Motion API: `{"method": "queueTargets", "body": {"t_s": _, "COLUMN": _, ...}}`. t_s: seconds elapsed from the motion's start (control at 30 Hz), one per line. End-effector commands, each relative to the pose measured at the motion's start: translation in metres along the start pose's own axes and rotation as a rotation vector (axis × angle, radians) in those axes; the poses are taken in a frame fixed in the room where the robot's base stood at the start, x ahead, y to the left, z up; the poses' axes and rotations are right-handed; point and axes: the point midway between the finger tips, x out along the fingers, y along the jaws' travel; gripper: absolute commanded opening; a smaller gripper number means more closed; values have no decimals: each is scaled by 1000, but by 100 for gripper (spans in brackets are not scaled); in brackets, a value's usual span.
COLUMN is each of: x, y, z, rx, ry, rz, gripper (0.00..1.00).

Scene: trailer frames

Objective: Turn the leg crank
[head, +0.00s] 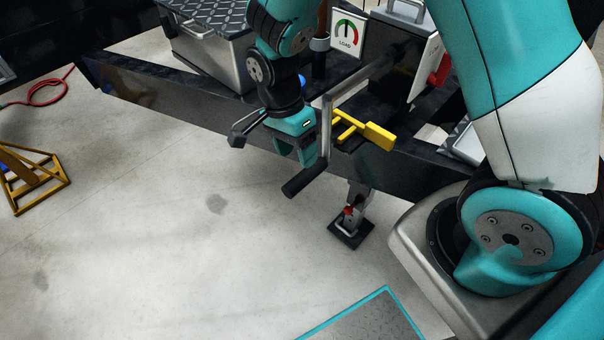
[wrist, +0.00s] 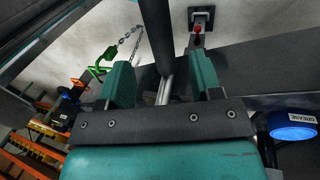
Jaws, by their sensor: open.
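The leg crank (head: 326,125) is a grey bent bar with a black handle (head: 305,178) at its lower end, slanting down to the left. My gripper (head: 297,152) is open beside the crank, pointing down, just above the handle in the head view. In the wrist view the dark handle (wrist: 155,35) and a silver rod (wrist: 163,90) show between the two teal fingers (wrist: 163,78), with gaps on both sides. I cannot tell whether either finger touches it. The leg (head: 358,200) stands below on a dark square foot (head: 350,232).
The black trailer frame (head: 180,105) runs behind my gripper. A yellow lever (head: 367,132) sits right of the crank. A load gauge sign (head: 346,34) and a metal box (head: 212,55) stand on the frame. A yellow stand (head: 30,180) is far left.

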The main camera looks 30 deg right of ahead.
Motion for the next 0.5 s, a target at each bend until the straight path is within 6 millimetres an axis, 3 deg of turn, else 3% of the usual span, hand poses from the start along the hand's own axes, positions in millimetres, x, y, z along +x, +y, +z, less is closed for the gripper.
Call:
{"method": "queueTargets", "body": {"t_s": 0.03, "x": 14, "y": 1, "z": 0, "rx": 0, "ry": 0, "rz": 6, "gripper": 59}}
{"method": "queueTargets", "body": {"t_s": 0.2, "x": 44, "y": 1, "z": 0, "rx": -1, "ry": 0, "rz": 4, "gripper": 59}}
{"method": "queueTargets", "body": {"t_s": 0.5, "x": 65, "y": 0, "z": 0, "rx": -1, "ry": 0, "rz": -1, "gripper": 59}}
